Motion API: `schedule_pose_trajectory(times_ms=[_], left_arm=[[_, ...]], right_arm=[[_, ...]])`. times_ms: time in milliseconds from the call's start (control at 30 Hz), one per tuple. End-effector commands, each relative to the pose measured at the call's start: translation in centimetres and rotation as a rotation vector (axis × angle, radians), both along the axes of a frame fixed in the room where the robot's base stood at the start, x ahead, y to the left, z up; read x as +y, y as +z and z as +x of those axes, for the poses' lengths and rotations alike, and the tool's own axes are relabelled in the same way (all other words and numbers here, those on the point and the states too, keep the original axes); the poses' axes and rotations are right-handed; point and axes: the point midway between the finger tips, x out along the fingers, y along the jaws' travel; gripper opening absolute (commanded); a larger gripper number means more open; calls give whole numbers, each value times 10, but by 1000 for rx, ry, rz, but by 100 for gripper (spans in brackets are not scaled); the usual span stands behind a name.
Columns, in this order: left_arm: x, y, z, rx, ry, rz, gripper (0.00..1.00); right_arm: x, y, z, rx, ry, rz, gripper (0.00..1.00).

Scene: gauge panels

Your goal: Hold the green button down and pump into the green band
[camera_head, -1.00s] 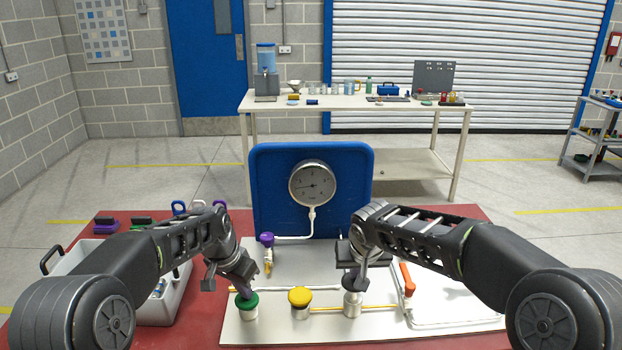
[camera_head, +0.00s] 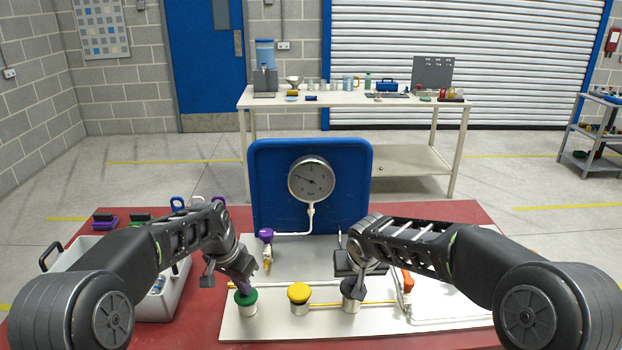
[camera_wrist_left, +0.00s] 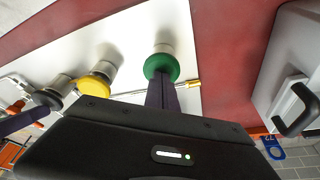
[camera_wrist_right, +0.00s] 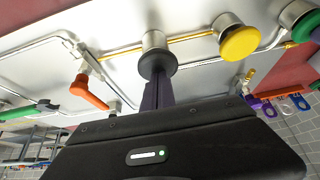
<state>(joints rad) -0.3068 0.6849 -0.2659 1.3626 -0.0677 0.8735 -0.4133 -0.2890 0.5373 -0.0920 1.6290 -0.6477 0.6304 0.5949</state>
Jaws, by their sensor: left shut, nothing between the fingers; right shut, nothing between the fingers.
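The green button (camera_head: 246,296) stands on a silver post at the front left of the white board. My left gripper (camera_head: 243,287) is shut with its fingertips on the button's top; the contact also shows in the left wrist view (camera_wrist_left: 160,82). The black-capped plunger (camera_wrist_right: 157,64) stands right of the yellow button in the head view. My right gripper (camera_head: 354,290) is shut, its fingertips down on the plunger's cap. The round gauge (camera_head: 311,179) is on a blue panel (camera_head: 350,215). Its needle points left and slightly up. I cannot make out a green band.
A yellow button (camera_head: 299,292) stands between my grippers. An orange lever (camera_wrist_right: 90,92) is right of the plunger, partly behind my right arm in the head view. A purple-knobbed valve (camera_head: 266,235) is behind the green button. A grey bin (camera_head: 178,292) is at the left.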

Motion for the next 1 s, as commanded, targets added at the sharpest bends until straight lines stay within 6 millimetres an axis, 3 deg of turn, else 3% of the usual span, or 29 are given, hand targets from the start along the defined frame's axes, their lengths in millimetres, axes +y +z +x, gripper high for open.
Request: schedule_pose_trajectory(times_ms=[500,1000], left_arm=[[1,-2,-1,3,0,2,0],[1,-2,-1,3,0,2,0]], right_arm=[[0,39,0,2,0,0,0],[0,41,0,0,0,0,0]])
